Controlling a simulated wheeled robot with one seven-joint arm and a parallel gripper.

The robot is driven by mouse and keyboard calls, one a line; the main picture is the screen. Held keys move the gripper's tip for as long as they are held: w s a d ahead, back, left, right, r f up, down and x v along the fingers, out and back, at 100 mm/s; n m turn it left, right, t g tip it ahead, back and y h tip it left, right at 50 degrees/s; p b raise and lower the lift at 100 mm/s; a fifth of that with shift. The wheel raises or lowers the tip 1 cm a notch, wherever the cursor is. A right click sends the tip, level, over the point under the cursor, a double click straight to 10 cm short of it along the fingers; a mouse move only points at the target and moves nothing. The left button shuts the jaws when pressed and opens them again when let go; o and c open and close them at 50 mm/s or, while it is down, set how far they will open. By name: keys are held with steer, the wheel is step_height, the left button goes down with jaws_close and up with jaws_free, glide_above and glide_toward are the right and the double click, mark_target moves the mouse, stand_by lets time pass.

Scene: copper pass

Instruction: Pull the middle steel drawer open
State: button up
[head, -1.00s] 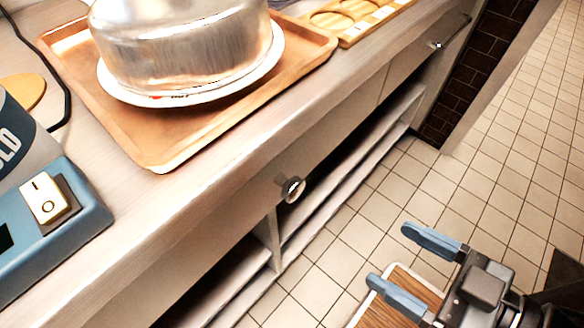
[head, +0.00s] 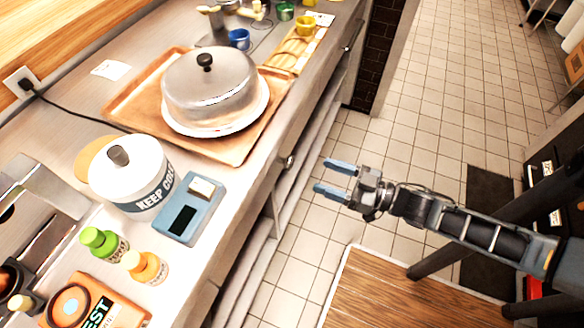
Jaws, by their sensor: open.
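The middle steel drawer (head: 275,178) is in the front of the steel counter, below the tray, in the head view. It appears shut, its front level with the counter face. Its round metal knob (head: 288,162) sticks out toward the aisle. My gripper (head: 324,177) is open and empty, its two blue fingers pointing left toward the counter. It is to the right of the knob, apart from it, with floor tiles showing between and behind the fingers.
A tan tray (head: 247,150) holds a plate under a metal dome (head: 210,85). A blue scale (head: 190,212), a white pot (head: 128,175) and bottles crowd the near counter. An open shelf runs below the drawers.

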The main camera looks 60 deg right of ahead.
mark_target(292, 165)
steer(key=shift+w+a+p, duration=0.15)
steer(key=shift+w+p, duration=0.6)
steer(key=shift+w, duration=3.25)
steer(key=shift+c, duration=0.4)
jaws_close()
